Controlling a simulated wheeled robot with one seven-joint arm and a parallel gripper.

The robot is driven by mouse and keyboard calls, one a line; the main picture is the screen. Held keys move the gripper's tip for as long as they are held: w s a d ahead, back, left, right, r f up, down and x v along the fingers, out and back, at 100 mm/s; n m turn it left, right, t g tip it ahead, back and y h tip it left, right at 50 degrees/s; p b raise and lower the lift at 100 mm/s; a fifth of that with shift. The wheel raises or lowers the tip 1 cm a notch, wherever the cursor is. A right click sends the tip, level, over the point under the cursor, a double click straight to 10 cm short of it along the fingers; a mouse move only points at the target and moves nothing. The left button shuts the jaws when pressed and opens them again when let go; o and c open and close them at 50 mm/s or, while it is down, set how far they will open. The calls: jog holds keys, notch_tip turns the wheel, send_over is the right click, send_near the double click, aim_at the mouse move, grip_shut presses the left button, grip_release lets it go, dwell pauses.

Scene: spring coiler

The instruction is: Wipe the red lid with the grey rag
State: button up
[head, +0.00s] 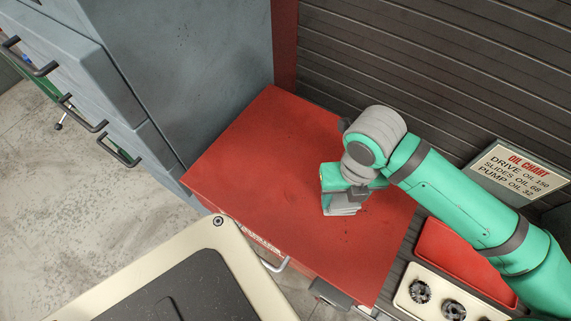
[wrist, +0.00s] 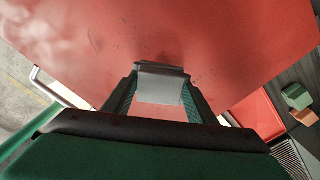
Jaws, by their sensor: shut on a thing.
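The red lid (head: 262,160) is a broad flat top with small dark specks and smudges. It fills most of the upper part of the wrist view (wrist: 200,35). My gripper (head: 340,205) is over the right-hand part of the lid, pointing down. In the wrist view my gripper (wrist: 160,90) is shut on the grey rag (wrist: 158,88), which shows as a pale grey folded piece between the two fingers. The rag (head: 342,210) is at or very near the lid surface; I cannot tell whether it touches.
A grey cabinet (head: 200,60) stands at the lid's left, with handled drawers beyond. A dark slatted wall (head: 400,50) runs behind. An oil chart sign (head: 520,172), a red tray (head: 455,258) and a cream holder (head: 430,303) with dark round parts lie at the right.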

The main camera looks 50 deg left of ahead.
notch_tip(320, 180, up, 2)
jog(key=shift+d+r, duration=0.15)
jog(key=shift+r, duration=1.65)
